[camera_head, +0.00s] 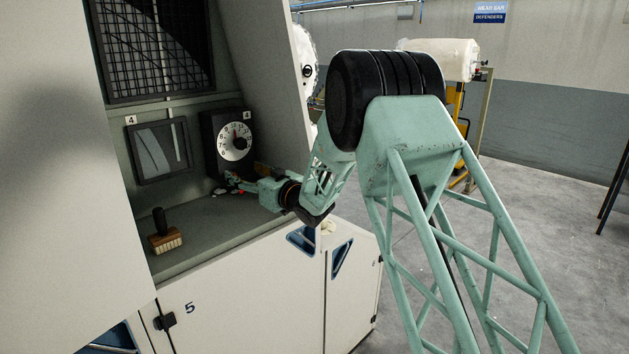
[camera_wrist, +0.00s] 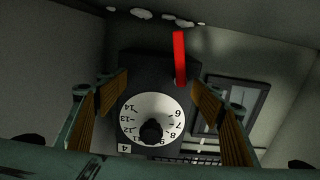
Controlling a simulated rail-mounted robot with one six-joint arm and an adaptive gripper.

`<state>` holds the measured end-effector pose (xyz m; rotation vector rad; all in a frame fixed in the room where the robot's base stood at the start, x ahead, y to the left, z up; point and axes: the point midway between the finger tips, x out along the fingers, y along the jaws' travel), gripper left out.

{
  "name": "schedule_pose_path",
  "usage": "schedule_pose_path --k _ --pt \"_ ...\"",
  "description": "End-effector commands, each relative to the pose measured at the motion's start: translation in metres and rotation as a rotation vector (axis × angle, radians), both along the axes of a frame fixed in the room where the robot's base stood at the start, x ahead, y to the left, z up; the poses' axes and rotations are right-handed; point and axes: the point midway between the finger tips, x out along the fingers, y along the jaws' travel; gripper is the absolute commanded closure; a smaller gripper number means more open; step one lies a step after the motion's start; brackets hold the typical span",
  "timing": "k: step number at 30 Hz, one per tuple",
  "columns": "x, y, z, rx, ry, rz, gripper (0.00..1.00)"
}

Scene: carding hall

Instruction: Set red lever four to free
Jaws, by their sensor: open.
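The red lever (camera_wrist: 180,60) shows in the wrist view as a straight bar at the edge of a dark box (camera_wrist: 150,62) with a white dial (camera_wrist: 152,118). A plate marked 4 (camera_wrist: 124,148) sits by the dial, and the picture is upside down. My gripper (camera_wrist: 158,86) is open, its two fingers apart on either side of the box, with the lever between them nearer the right finger. No contact shows. In the head view my gripper (camera_head: 230,181) is just below the dial box (camera_head: 209,130); the lever is mostly hidden or too small there.
A dark framed screen (camera_head: 161,150), also marked 4, is left of the dial box. A brush with a dark handle (camera_head: 160,222) stands on the grey ledge (camera_head: 205,222). The cabinet's side panel (camera_head: 270,70) rises close right of the dial. Open floor lies at right.

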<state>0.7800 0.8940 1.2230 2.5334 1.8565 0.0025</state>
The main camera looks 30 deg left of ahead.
Motion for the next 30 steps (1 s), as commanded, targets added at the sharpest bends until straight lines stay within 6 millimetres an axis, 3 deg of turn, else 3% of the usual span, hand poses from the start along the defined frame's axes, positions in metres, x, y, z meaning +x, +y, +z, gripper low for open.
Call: schedule_pose_path --k 30 --pt "-0.036 -0.115 -0.001 0.0 0.002 0.0 0.39"
